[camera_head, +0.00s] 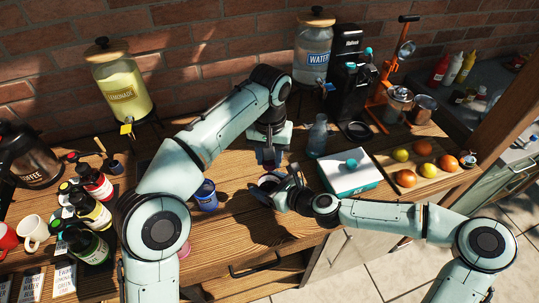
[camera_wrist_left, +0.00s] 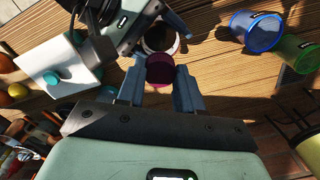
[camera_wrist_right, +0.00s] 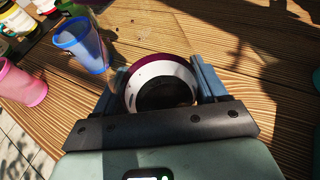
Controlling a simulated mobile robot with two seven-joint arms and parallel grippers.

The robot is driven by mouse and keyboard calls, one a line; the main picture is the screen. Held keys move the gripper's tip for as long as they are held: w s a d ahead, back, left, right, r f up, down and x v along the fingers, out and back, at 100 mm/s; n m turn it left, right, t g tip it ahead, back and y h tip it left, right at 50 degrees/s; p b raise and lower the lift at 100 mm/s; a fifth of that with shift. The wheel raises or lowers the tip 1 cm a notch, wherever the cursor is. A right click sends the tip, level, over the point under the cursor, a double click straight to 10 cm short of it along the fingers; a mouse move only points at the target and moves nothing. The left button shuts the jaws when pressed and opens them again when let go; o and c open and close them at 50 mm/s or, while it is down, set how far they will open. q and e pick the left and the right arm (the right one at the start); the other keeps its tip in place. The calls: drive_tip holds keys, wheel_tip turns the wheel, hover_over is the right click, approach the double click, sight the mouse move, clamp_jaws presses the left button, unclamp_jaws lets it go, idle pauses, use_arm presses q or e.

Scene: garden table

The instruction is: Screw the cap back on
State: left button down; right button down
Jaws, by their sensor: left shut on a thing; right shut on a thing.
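My left gripper (camera_head: 268,163) points down over the middle of the table. In the left wrist view its fingers (camera_wrist_left: 160,88) are shut on a dark purple cap (camera_wrist_left: 160,72). My right gripper (camera_head: 277,188) lies low, just below and in front of the left one. In the right wrist view its fingers (camera_wrist_right: 165,88) are shut around a container with a white ring, a dark round middle and a maroon edge (camera_wrist_right: 165,70). The container's white rim (camera_wrist_left: 177,46) shows just beyond the cap in the left wrist view. I cannot tell whether cap and container touch.
A blue cup (camera_head: 206,195) stands left of the grippers. A white-topped teal box (camera_head: 348,173) and a glass bottle (camera_head: 317,135) stand to the right. Sauce bottles (camera_head: 93,180) and mugs (camera_head: 34,229) crowd the left. A fruit board (camera_head: 430,176) lies far right.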

use_arm(q)
drive_tip(key=m, duration=1.4)
drive_tip(key=c, duration=0.7)
unclamp_jaws()
drive_tip(key=shift+o, duration=0.2)
drive_tip(key=shift+r, duration=0.1)
drive_tip(key=shift+r, duration=3.65)
use_arm(e)
unclamp_jaws()
